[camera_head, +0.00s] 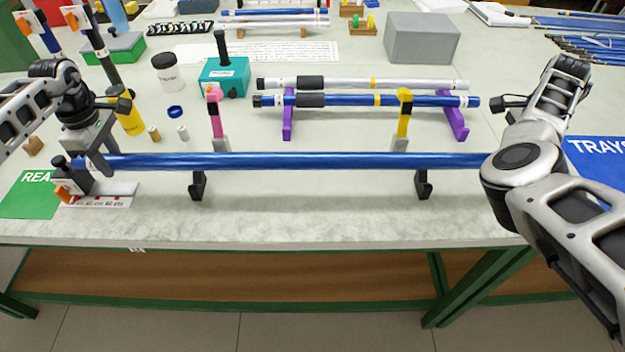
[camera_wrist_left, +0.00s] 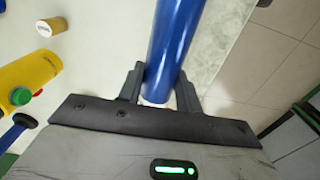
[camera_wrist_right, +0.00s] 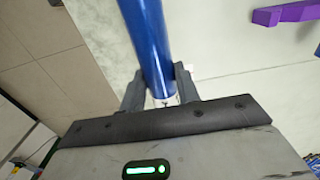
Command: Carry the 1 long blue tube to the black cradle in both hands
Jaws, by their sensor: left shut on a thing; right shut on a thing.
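The long blue tube (camera_head: 300,161) lies level across the front of the table, a hand at each end. The black cradle is two black supports, left (camera_head: 198,187) and right (camera_head: 423,186); the tube passes over their tops, and I cannot tell whether it touches them. My left gripper (camera_head: 98,160) is shut on the tube's left end; the left wrist view shows the tube (camera_wrist_left: 176,40) between the fingers. My right gripper is hidden by its arm in the head view; in the right wrist view the gripper (camera_wrist_right: 159,88) is shut on the tube's other end (camera_wrist_right: 148,40).
Behind, a purple rack (camera_head: 288,118) bears a white tube (camera_head: 420,84) and a shorter blue tube (camera_head: 350,101). A pink post (camera_head: 216,118) and a yellow post (camera_head: 403,118) stand between. A grey box (camera_head: 422,38) is at the back. The front strip of table is clear.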

